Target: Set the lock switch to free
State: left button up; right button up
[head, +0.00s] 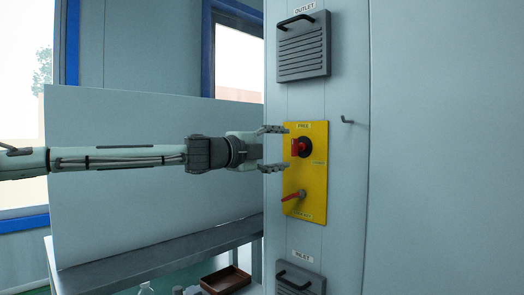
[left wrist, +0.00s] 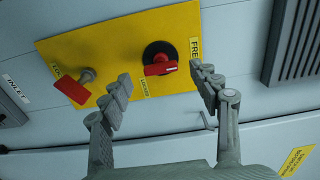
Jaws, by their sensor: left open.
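The yellow panel (head: 318,180) is on a pale upright face. The red lock switch (head: 301,147) sits on a black round base in its upper part, with a FREE label (head: 304,126) above and a LOCKED label (head: 319,162) to the right. In the left wrist view the red switch handle (left wrist: 160,69) lies roughly along the picture's width; I cannot tell which end is its pointer. My left gripper (head: 275,147) is open, its fingers pointing at the switch. In the left wrist view the fingertips (left wrist: 161,79) lie to either side of the handle, with no clear contact. My right gripper is not in view.
A red lever (head: 293,197) is lower on the same panel. A hook (head: 347,120) sticks out to the right. A vented OUTLET box (head: 303,50) is above and an INLET box (head: 299,282) below. A bench with a brown tray (head: 226,280) is at lower left.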

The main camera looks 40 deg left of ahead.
pick_arm(q)
jog(key=s, duration=0.6)
jog(key=shift+s+a, duration=0.25)
jog(key=shift+s, duration=0.1)
dwell(0.5)
